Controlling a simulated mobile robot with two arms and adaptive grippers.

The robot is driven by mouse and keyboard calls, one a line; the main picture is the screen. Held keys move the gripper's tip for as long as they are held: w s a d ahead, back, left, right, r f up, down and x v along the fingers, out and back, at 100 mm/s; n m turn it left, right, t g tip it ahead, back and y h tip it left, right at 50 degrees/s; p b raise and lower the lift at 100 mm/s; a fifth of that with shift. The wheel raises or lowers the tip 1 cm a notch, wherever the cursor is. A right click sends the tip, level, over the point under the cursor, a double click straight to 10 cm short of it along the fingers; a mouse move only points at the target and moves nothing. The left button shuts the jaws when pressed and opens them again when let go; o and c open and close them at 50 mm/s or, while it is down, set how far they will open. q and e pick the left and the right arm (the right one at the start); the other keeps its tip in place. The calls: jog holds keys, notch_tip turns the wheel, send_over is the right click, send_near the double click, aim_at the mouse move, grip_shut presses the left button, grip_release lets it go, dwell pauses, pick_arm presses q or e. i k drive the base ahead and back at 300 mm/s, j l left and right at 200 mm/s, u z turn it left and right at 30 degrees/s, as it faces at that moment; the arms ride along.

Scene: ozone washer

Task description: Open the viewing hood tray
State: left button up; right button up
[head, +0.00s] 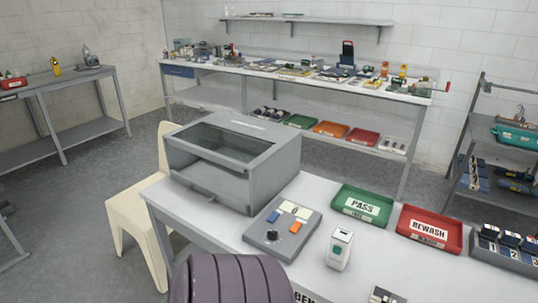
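The viewing hood (275,165) is a grey box with a dark glass window in its sloping top. It stands at the back left of the white bench. The tray (226,197) shows as a low grey front panel at the bottom of the hood, with a small bar handle (197,191) on it. The panel sits close to the hood's front and looks shut. Neither of my grippers is in view.
A white device (340,250), a green PASS tray (362,206) and a red REWASH tray (430,230) lie farther right. A cream chair (137,205) stands left. A dark ribbed shape (230,281) covers the bench's near edge.

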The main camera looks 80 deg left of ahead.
aim_at(230, 187)
jog(key=u, duration=2.95)
